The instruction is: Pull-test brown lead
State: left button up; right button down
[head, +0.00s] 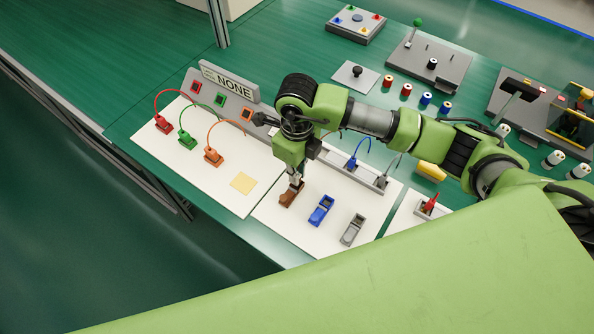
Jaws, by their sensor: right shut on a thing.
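My right gripper (293,184) points down at the left of the middle white board (287,222). Its fingers are shut at a brown piece, the visible end of the brown lead and its brown block (289,197). I cannot tell where lead and block part; my arm hides most of the lead. A blue block (321,211) and a grey block (352,230) stand to the right on the same board. A blue lead (361,144) and a grey lead (392,168) rise from a grey strip behind. My left gripper is not in view.
A red plug (429,204) stands at right. Spools and panels fill the back right.

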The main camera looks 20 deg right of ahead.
jog(key=shift+f+b, duration=0.25)
jog(key=shift+b, duration=0.1)
dwell(1.0)
jog(key=c, duration=2)
grip_release()
jog(key=shift+r, duration=0.1)
notch_tip(320, 180, up, 12)
jog(key=shift+f, duration=0.1)
